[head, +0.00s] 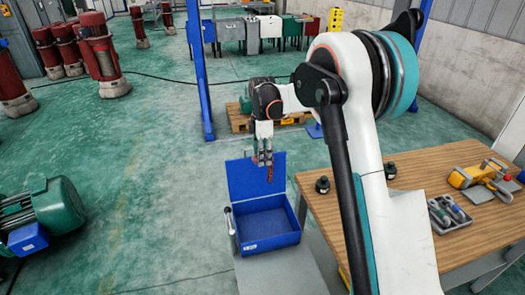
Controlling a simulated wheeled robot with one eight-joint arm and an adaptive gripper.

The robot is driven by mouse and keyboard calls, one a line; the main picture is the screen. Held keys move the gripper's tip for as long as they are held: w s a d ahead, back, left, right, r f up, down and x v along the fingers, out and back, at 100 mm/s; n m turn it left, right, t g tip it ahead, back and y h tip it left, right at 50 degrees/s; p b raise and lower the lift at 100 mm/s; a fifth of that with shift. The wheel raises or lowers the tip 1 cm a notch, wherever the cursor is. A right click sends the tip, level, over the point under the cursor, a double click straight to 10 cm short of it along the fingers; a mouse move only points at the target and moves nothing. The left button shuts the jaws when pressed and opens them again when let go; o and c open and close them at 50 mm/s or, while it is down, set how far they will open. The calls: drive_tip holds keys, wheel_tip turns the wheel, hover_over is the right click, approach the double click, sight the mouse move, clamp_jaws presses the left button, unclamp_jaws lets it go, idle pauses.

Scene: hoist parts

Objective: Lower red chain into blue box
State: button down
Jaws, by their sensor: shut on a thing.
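The blue box (266,246) stands with its lid up on a grey surface, left of the wooden table. The inside that I can see looks empty. My gripper (262,161) points down above the box, in front of its raised lid. It is shut on the red chain (269,174), of which a short red piece shows below the fingers. The chain's lower end hangs against the lid in the picture, and I cannot tell how far above the box floor it is.
The wooden table (400,190) on the right holds a yellow tool (472,177), a grey tray (449,213) and small dark fittings (322,185). A grey-handled rod (229,217) stands at the box's left side. A green motor (40,216) lies on the floor at left.

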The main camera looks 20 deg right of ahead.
wheel_tip(320, 180, down, 10)
drive_tip(key=b, duration=0.5)
idle(0.3)
idle(1.1)
wheel_tip(320, 180, down, 17)
drive_tip(key=b, duration=1.1)
drive_tip(key=shift+f, duration=0.2)
idle(1.4)
